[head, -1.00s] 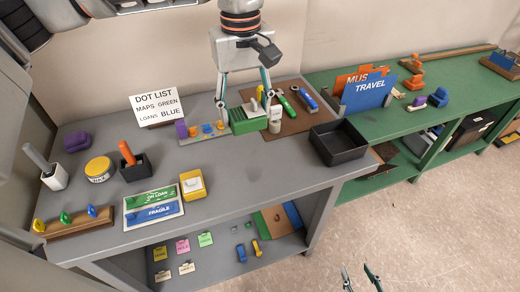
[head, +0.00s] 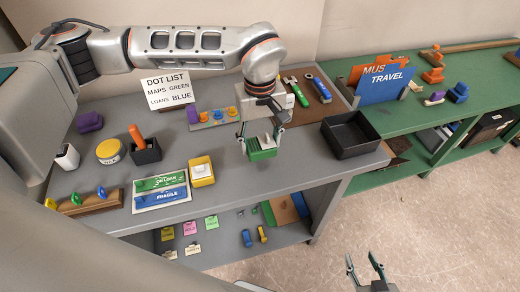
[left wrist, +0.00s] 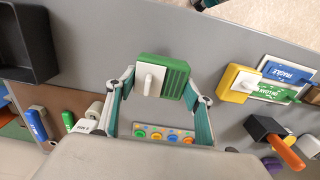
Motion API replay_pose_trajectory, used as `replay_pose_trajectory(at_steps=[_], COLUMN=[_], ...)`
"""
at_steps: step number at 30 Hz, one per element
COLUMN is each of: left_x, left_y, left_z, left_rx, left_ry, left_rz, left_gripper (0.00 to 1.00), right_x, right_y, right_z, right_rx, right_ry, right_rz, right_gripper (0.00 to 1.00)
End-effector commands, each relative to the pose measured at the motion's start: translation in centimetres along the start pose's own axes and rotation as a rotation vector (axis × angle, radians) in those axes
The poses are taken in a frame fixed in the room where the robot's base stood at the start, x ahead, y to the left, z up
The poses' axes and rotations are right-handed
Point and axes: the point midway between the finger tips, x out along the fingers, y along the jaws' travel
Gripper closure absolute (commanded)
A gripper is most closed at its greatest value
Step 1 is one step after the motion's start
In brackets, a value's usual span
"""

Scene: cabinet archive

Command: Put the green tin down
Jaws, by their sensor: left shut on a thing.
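The green tin (head: 263,154), with a white knob and ribbed side, is between the fingers of my left gripper (head: 262,140), which is shut on it. The left wrist view shows the tin (left wrist: 175,76) gripped between both fingertips. It is over the front part of the grey table (head: 262,185), right of the yellow box; I cannot tell whether it touches the top. My right gripper (head: 362,262) is low at the bottom of the head view, over the floor, open and empty.
A black tray (head: 350,136) stands right of the tin. The yellow box (head: 202,171) and the label board (head: 160,191) lie to the left. A strip with coloured knobs (head: 212,117) and a sign (head: 166,88) are behind. Bare tabletop surrounds the tin.

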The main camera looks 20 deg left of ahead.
Motion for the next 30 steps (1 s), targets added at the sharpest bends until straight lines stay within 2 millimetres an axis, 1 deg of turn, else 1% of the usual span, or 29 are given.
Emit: replay_pose_trajectory(at_steps=[5,12,24,25,26,27,30], left_x=[1.0,4.0,4.7,4.7,4.6,4.6,4.6], left_y=[0.0,0.0,0.0,0.0,0.0,0.0,0.0], left_z=[0.1,0.1,0.0,0.0,0.0,0.0,0.0], left_rx=[0.000,0.000,0.001,0.001,0.001,0.001,0.001], left_ry=[-0.001,-0.002,0.001,0.001,0.000,0.000,0.000], left_rz=[-0.001,-0.001,0.000,0.000,0.000,0.000,0.000], left_gripper=[0.74,0.74,0.74,0.43,0.36,0.32,0.32], right_x=[0.0,-0.2,0.0,0.0,-0.1,-0.1,-0.1], right_y=[0.1,0.1,0.1,0.1,0.1,0.1,0.1], right_z=[-0.2,-0.5,-0.4,-0.4,-0.4,-0.4,-0.4], right_rx=[0.000,0.000,0.000,0.000,0.000,0.000,0.000], right_ry=[0.002,0.004,0.006,0.006,0.005,0.005,0.005], right_rz=[0.001,0.001,0.002,0.002,0.002,0.002,0.002], right_gripper=[0.60,0.60,0.60,0.60,0.60,0.60,0.60])
